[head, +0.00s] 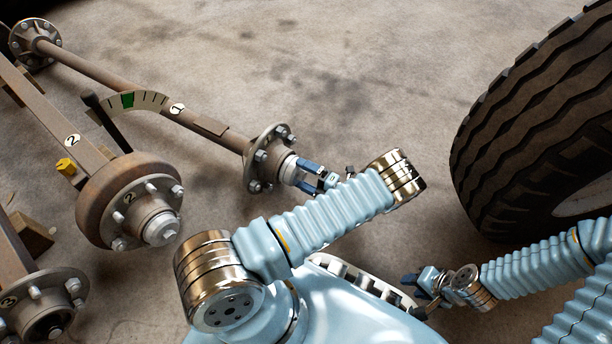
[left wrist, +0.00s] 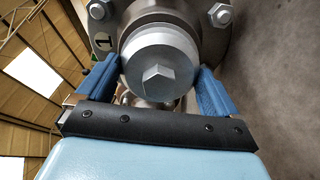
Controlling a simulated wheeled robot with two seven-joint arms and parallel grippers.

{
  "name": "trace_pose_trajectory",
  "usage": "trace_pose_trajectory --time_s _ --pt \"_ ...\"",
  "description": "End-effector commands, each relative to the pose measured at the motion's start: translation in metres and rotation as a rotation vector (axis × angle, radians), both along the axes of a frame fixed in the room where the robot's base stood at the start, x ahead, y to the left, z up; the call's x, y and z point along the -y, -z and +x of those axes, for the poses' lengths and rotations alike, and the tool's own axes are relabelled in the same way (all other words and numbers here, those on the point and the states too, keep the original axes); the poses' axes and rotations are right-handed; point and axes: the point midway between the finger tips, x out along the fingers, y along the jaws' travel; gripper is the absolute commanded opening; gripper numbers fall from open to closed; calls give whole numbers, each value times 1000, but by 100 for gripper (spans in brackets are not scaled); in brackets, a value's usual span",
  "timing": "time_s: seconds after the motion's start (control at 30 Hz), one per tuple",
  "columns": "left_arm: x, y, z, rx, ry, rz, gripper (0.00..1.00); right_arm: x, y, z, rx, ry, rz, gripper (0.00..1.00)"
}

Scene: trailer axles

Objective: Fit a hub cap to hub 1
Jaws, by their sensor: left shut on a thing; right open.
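Hub 1 (head: 262,158) is a studded flange at the near end of the axle tagged 1. The cap also shows in the head view (head: 288,168). My left gripper (head: 308,176) is shut on the cap, one blue finger on each side. I cannot tell whether the cap is fully seated. My right gripper (head: 418,290) is open and empty, low on the right.
Hub 2 (head: 128,205), with a silver cap at its centre, and hub 3 (head: 42,305), with a dark open centre, are at left. A big tyre (head: 530,130) stands at right. A pale slotted tray (head: 365,283) is partly hidden by my arm. Bare floor lies behind.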

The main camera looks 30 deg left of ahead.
Motion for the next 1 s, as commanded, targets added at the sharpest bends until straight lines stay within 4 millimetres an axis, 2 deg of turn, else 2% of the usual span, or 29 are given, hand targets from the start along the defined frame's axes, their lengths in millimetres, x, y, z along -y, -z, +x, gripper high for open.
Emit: trace_pose_trajectory --time_s 0.33,0.37,0.6,0.73,0.87,1.0 --pt "-5 -1 0 1 1 1 59 0 0 0 0 0 0 43" --pt "-5 -1 0 1 1 1 99 0 0 0 0 0 0 43" --pt "-4 0 0 0 1 0 100 0 0 0 1 0 0 43" --pt "6 0 0 1 2 0 100 0 -1 0 1 0 0 43" --pt "31 0 1 2 4 -2 100 0 -2 0 0 0 0 43" --pt "67 1 0 2 5 -2 100 0 -2 0 0 0 0 43"
